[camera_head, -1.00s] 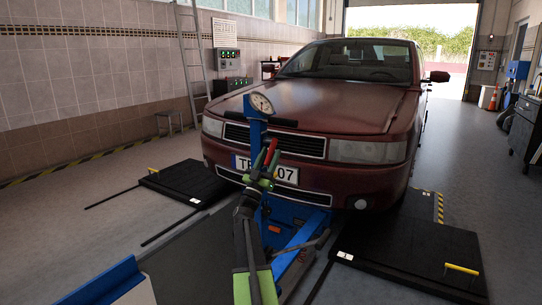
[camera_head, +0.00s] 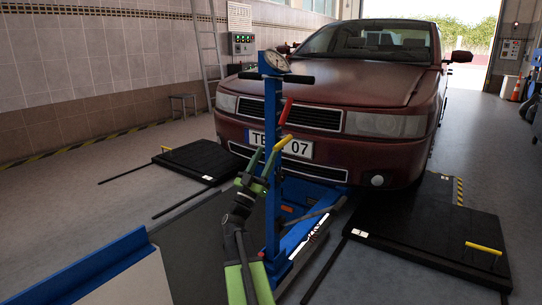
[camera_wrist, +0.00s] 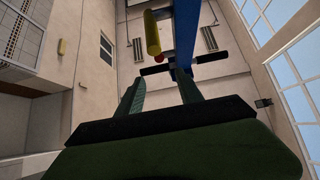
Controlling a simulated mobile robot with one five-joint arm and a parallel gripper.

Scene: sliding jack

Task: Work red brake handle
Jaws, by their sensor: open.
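The red brake handle (camera_head: 286,111) sticks up at a tilt from the side of the jack's blue post (camera_head: 271,120). A yellow lever (camera_head: 282,143) is just below it, slanting up to the right. My gripper (camera_head: 264,158) is open and empty, low beside the post, below the red handle and close to the yellow lever. In the wrist view, my gripper (camera_wrist: 160,76) points up along the blue post (camera_wrist: 186,35), its fingers apart. A yellow cylinder (camera_wrist: 152,34) stands beyond the fingertips, with a small red part (camera_wrist: 158,58) near its end. I cannot tell whether anything touches.
A black crossbar (camera_head: 297,79) and round gauge (camera_head: 276,61) top the post. The dark red car (camera_head: 345,90) stands just behind it. Black plates with yellow handles lie left (camera_head: 205,157) and right (camera_head: 435,235). A blue-edged panel (camera_head: 85,265) is at front left.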

